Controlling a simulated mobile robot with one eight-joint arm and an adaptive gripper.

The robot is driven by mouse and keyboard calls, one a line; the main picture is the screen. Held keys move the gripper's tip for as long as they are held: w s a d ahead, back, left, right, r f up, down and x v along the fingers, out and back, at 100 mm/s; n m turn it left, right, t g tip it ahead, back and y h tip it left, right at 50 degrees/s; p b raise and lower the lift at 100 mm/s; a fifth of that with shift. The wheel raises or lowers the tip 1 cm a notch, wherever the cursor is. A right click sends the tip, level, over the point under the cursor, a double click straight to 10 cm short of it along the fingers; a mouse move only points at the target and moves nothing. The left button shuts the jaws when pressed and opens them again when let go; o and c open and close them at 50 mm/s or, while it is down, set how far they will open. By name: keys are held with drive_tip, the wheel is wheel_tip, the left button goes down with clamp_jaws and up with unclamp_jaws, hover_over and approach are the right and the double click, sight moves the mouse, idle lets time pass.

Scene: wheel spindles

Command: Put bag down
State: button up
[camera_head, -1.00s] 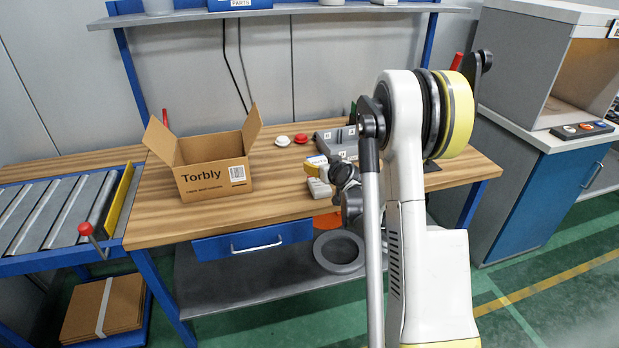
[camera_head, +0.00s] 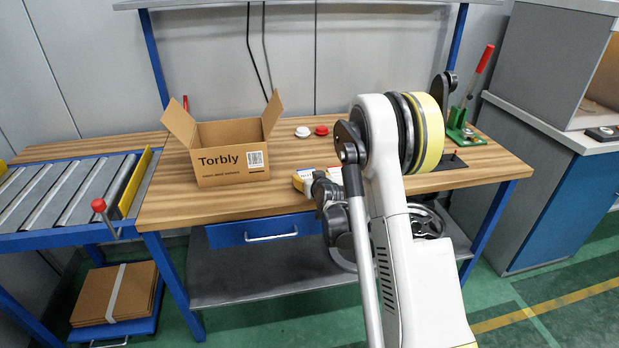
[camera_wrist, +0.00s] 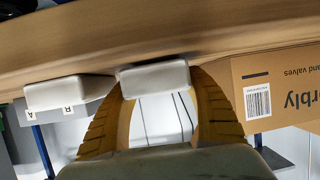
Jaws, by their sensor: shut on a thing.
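My gripper (camera_wrist: 155,85) has two curved yellow-brown fingers, closed around a small pale block-like thing, the bag (camera_wrist: 155,78), which shows between the fingertips in the wrist view. Its full shape is hidden. In the head view my gripper (camera_head: 308,182) is at the workbench's front edge, partly hidden by my arm, with a yellow and white patch at its end. A similar pale block (camera_wrist: 68,92) lies to the left of the fingers in the wrist view. The wooden worktop (camera_wrist: 150,35) spans the top of that view, close to the fingertips.
An open cardboard Torbly box (camera_head: 232,163) stands on the workbench (camera_head: 270,195), left of my gripper. A white cap (camera_head: 302,131) and a red cap (camera_head: 321,130) lie behind. A green lever press (camera_head: 462,128) stands at the right. A roller conveyor (camera_head: 70,185) adjoins the left.

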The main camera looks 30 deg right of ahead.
drive_tip(key=shift+f, duration=0.15)
drive_tip(key=o, duration=1.3)
drive_tip(key=shift+c, duration=0.2)
